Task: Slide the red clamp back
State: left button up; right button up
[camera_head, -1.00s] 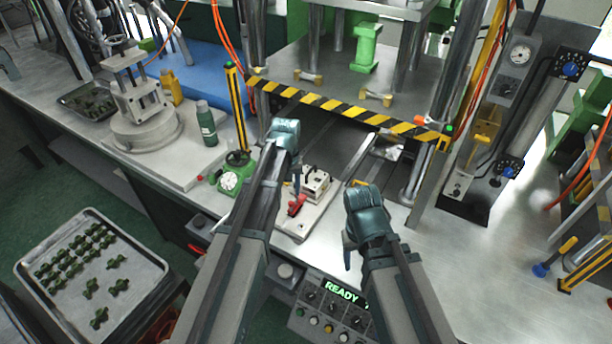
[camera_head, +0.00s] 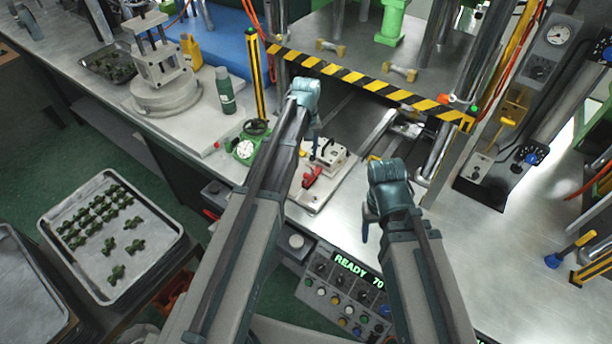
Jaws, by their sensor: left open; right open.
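The red clamp (camera_head: 311,178) sits on the front part of a small pale fixture plate (camera_head: 318,196) at the table's front edge. A light metal mould block (camera_head: 331,154) stands on the plate just behind it. My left gripper (camera_head: 315,150) is open, pointing down over the fixture next to the block and just behind the clamp. Whether its fingers touch anything I cannot tell. My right gripper (camera_head: 366,232) is open and empty, to the right of the fixture over the table's front edge. Its fingers are partly hidden by its own wrist.
A black-and-yellow striped bar (camera_head: 352,77) crosses above the fixture at the press opening. A green valve with a gauge (camera_head: 246,148) stands left of the fixture. A control panel reading READY (camera_head: 345,290) is below the table edge. A tray of green parts (camera_head: 110,237) is at lower left.

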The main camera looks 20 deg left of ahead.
aim_at(306, 174)
pick_arm(q)
notch_tip(306, 174, down, 10)
jog(key=b, duration=0.9)
jog(key=shift+f, duration=0.2)
grip_shut()
dwell(0.8)
